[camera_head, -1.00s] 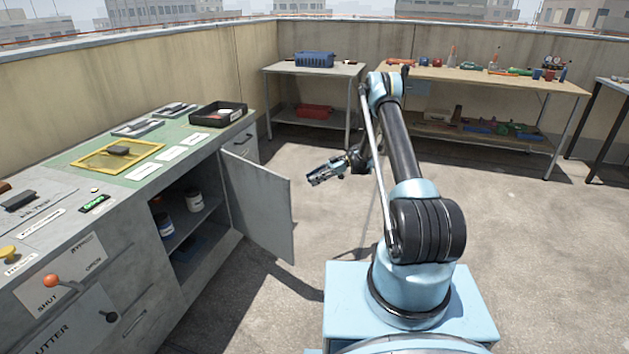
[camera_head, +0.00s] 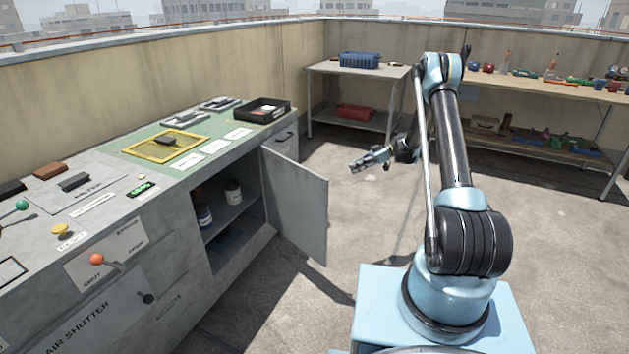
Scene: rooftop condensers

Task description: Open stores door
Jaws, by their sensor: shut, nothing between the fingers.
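The stores door (camera_head: 296,205) is a grey panel on the front of the grey cabinet (camera_head: 180,262). It stands swung well out from the cabinet, hinged on the far side of the opening. Behind it the open compartment (camera_head: 228,222) shows a shelf with a few jars (camera_head: 233,191). My gripper (camera_head: 372,160) is shut and empty in the air, to the right of the door and apart from it. The door's outer face and any handle on it are hidden from this view.
The cabinet top holds a yellow-framed tray (camera_head: 166,146), a black tray (camera_head: 262,110) and labels. An orange-knobbed lever (camera_head: 97,260) is on the near front. A table with a blue crate (camera_head: 360,60) and a long workbench (camera_head: 540,88) stand behind. The floor (camera_head: 350,255) between is clear.

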